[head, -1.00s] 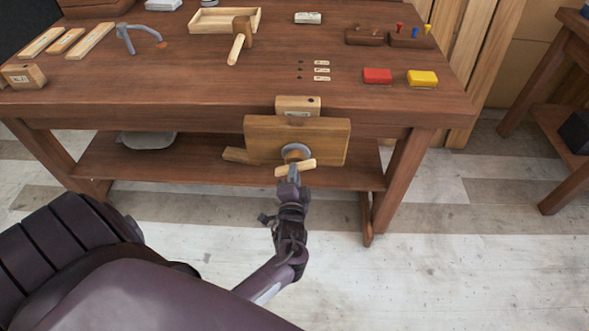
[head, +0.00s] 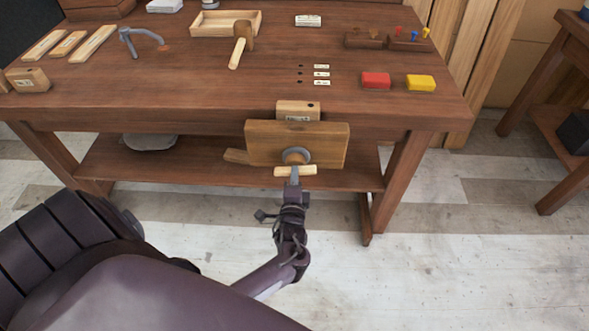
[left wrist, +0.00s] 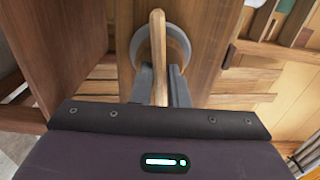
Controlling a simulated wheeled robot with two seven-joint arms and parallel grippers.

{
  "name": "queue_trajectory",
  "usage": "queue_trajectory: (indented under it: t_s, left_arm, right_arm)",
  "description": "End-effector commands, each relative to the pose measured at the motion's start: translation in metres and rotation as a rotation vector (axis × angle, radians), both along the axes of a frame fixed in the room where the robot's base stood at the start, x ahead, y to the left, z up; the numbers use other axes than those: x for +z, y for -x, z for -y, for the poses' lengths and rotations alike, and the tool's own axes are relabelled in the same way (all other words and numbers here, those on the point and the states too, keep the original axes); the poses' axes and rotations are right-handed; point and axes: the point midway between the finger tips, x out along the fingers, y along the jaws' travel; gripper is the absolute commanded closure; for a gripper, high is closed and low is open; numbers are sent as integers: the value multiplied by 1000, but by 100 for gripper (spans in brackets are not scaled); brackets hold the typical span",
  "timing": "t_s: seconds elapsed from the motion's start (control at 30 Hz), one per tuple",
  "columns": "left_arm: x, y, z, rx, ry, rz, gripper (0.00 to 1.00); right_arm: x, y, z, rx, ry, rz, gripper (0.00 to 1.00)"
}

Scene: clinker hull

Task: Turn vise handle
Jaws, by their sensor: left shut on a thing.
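The vise (head: 320,140) is a wooden jaw block on the front edge of the workbench. Its pale wooden handle (head: 282,171) lies about level in the head view, in front of the grey round hub (head: 296,155). My left gripper (head: 294,176) reaches up from below and is shut on the handle. In the left wrist view the handle (left wrist: 158,50) runs lengthwise between the two grey fingers (left wrist: 160,85), with the grey hub (left wrist: 178,42) behind it. My right gripper is not in view.
The workbench top (head: 190,85) holds a mallet (head: 241,45), a shallow wooden tray (head: 225,33), a red block (head: 376,80) and a yellow block (head: 420,82). A lower shelf (head: 210,175) runs behind the vise. The floor in front is clear.

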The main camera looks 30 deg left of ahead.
Motion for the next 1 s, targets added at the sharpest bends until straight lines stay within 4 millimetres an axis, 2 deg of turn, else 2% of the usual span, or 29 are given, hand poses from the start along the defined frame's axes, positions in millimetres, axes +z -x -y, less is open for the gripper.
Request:
queue_trajectory:
  t_s: [0.97, 1.0]
  left_arm:
    - [-6, 3, 3, -3, 5, -12, 100]
    - [-6, 3, 3, -3, 5, -12, 83]
  right_arm:
    - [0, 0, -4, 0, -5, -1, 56]
    - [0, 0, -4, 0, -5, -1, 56]
